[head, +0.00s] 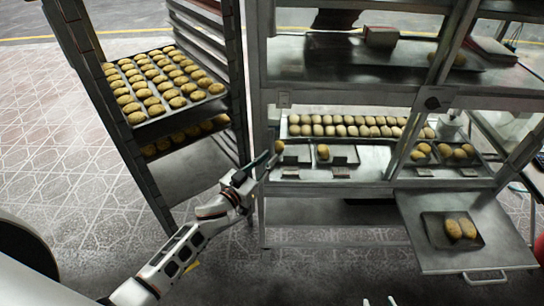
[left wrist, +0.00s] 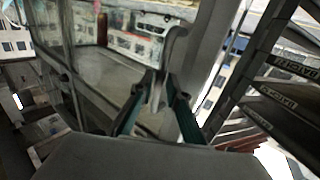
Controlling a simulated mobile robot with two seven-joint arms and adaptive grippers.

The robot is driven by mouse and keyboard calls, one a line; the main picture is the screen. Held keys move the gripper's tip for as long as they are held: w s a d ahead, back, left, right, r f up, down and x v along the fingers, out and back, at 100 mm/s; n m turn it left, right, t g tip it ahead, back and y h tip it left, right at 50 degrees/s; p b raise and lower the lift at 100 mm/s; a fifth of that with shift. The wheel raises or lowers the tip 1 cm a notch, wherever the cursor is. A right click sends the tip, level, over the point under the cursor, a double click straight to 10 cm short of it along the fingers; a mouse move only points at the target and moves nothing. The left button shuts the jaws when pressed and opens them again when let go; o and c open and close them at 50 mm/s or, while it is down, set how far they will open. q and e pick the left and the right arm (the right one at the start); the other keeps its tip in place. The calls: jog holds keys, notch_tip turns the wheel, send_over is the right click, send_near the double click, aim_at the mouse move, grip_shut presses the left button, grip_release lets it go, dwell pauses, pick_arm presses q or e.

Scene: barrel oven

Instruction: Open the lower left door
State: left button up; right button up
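The metal bakery oven (head: 350,90) fills the middle and right of the head view. Its lower left compartment (head: 350,178) shows bread rolls behind a metal front edge; I cannot tell its door clearly from the frame. My left gripper (head: 266,163) is open at the oven's left front post. In the left wrist view its teal fingers (left wrist: 160,85) stand apart on either side of a grey metal part, and I cannot tell whether they touch it. The lower right door (head: 420,262) is folded down, with a handle (head: 485,278) at its front.
A tall rack (head: 132,150) with trays of rolls (head: 160,85) stands close to the left of my left arm. A small tray (head: 440,240) with two rolls lies on the lowered right door. The tiled floor at far left is clear.

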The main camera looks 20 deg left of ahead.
pick_arm(q)
jog(key=shift+x, duration=1.05)
pick_arm(e)
jog(key=shift+s+f, duration=0.15)
jog(key=shift+f, duration=0.2)
pick_arm(q)
grip_shut()
pick_arm(e)
jog(key=shift+r, duration=0.15)
jog(key=shift+r, duration=0.1)
pick_arm(q)
jog(key=shift+d, duration=0.1)
pick_arm(e)
jog(key=shift+d, duration=0.15)
